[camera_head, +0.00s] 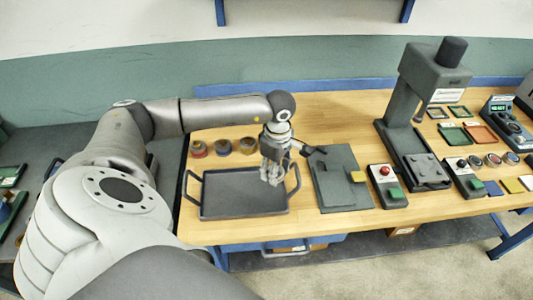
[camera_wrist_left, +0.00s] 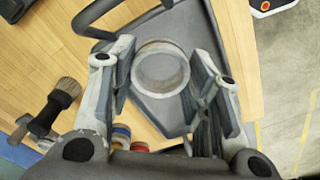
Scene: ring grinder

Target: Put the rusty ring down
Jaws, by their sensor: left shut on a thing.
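The rusty ring (camera_wrist_left: 160,46), grey with a brownish rim, is between the two fingers of my left gripper (camera_wrist_left: 162,72) in the left wrist view. The fingers are shut on its sides, and the dark tray shows through its hole. In the head view my left gripper (camera_head: 271,176) points down over the right end of the dark tray (camera_head: 222,205). The ring cannot be made out there. Whether the ring touches the tray is not clear. My right gripper is not in view.
Several coloured rings or rolls (camera_head: 222,147) stand behind the tray. A brush (camera_wrist_left: 50,108) lies beside the gripper. A dark plate with a yellow block (camera_head: 340,185), a button box (camera_head: 387,186) and a grey press (camera_head: 412,120) stand to the right. The tray's left part is empty.

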